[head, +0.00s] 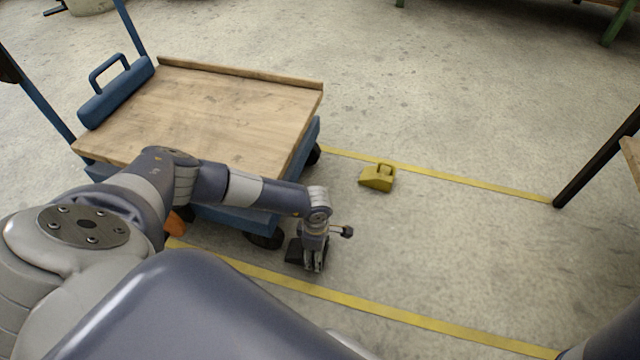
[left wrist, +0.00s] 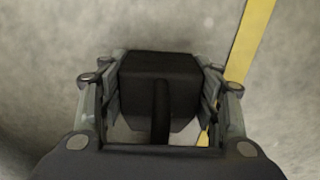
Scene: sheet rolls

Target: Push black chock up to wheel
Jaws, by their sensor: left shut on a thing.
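The black chock (head: 293,252) is on the floor just right of the cart's near front wheel (head: 264,239). A gap between chock and wheel is hard to judge, since they lie close together in the head view. My left gripper (head: 314,268) points down over the chock and is shut on it. In the left wrist view the black chock (left wrist: 160,85) sits between the two fingers of my left gripper (left wrist: 160,100), with its handle bar toward the camera. My right gripper is not in view.
A yellow chock (head: 377,178) lies by the far yellow floor line (head: 450,180). The near yellow line (head: 400,318) passes below my gripper. Floor to the right is clear.

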